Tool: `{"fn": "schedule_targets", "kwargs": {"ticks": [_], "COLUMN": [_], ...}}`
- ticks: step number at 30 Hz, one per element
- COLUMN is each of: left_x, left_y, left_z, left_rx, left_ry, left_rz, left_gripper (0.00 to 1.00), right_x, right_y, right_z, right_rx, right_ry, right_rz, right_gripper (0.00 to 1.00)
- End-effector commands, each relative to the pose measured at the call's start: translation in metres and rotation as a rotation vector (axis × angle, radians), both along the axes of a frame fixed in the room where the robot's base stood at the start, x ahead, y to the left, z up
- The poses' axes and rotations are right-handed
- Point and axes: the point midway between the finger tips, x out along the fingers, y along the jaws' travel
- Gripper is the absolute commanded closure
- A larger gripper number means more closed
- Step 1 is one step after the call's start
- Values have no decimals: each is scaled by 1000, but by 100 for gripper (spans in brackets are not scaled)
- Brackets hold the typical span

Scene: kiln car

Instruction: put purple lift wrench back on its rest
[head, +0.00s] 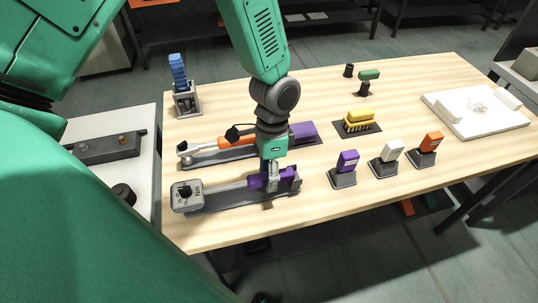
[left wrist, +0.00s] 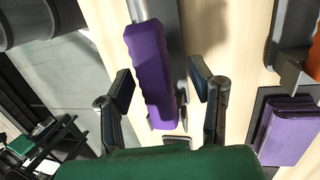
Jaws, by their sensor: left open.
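The purple-handled wrench (head: 262,182) lies along a long dark rest (head: 225,203) near the table's front edge, with a grey block marked "Nm" (head: 187,195) at its left end. In the left wrist view the purple handle (left wrist: 150,75) lies between my fingers, beside a dark grey bar (left wrist: 170,25). My left gripper (head: 271,183) points down over the handle; it is open, its fingers (left wrist: 164,88) on either side with gaps. The gripper hides part of the handle, and I cannot tell how fully the wrench is seated. My right gripper is not in view.
Just behind lies an orange-handled tool (head: 205,148) on a dark rest, with a purple block (head: 302,132) at its right. A yellow brush (head: 358,118) and purple (head: 346,162), white (head: 391,151) and orange (head: 431,141) pieces in holders stand to the right.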

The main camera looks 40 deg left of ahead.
Motion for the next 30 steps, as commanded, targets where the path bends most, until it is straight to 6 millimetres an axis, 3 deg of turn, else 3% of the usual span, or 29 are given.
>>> {"fn": "schedule_targets", "kwargs": {"ticks": [30], "left_x": [0], "left_y": [0], "left_z": [37], "left_rx": [0], "left_ry": [0], "left_rz": [0], "left_gripper": [52], "right_x": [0], "right_y": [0], "right_z": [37], "right_rx": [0], "right_ry": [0], "right_rz": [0], "right_gripper": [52]}}
